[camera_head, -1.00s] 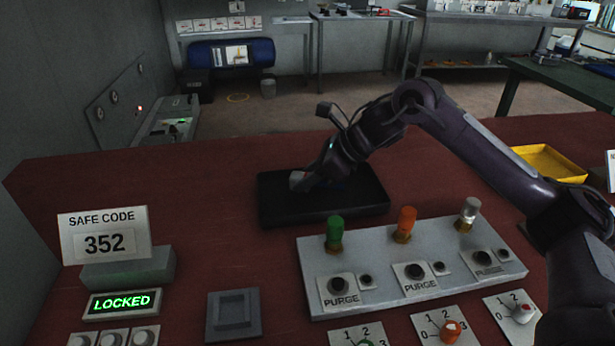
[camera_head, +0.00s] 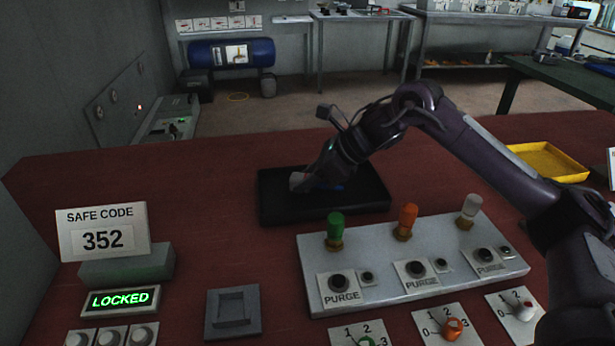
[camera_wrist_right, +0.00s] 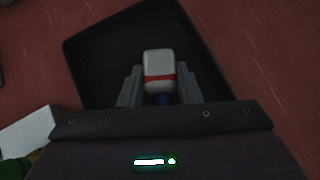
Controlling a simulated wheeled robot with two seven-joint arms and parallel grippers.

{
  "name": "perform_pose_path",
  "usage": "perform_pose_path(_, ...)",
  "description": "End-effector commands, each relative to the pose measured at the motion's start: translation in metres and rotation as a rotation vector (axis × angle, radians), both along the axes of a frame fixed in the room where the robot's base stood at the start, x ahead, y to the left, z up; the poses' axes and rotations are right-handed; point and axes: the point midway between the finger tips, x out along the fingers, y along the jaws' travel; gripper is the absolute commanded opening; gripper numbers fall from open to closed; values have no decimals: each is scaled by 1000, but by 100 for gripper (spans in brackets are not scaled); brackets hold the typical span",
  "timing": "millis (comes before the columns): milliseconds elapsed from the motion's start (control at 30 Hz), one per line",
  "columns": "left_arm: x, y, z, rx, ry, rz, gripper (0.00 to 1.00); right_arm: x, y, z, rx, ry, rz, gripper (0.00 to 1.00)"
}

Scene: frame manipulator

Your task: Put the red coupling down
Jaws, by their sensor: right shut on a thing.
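The red coupling (camera_wrist_right: 158,60) is a pale grey block with a red band, seen in the right wrist view. A small bluish part shows just below it there. My right gripper (camera_wrist_right: 158,88) is shut on it, one finger on each side. In the head view, my right gripper (camera_head: 312,184) is low over the black tray (camera_head: 350,207), and the coupling's pale end (camera_head: 297,181) shows at its tip. I cannot tell whether the coupling touches the tray floor. My left gripper is not in view.
A grey panel (camera_head: 375,265) with green (camera_head: 334,228), orange (camera_head: 407,217) and pale (camera_head: 469,207) fittings stands in front of the tray. A yellow tray (camera_head: 548,163) is at the right. A safe code sign (camera_head: 102,231) and a lit LOCKED display (camera_head: 121,301) are at the left.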

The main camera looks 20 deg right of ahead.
Motion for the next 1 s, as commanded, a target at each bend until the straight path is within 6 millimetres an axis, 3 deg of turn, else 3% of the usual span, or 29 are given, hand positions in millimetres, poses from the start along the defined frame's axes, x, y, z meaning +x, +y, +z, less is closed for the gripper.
perform_pose_path(33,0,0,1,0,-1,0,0,0,0,0,0,0,0,33)
perform_pose_path(200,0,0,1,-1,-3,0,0,0,0,0,0,0,0,52)
perform_pose_path(567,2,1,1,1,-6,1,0,0,0,4,0,0,0,52)
perform_pose_path(733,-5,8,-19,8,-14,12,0,-1,-2,18,0,-1,-1,52)
perform_pose_path(1000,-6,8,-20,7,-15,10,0,-30,-41,63,-1,-3,-2,52)
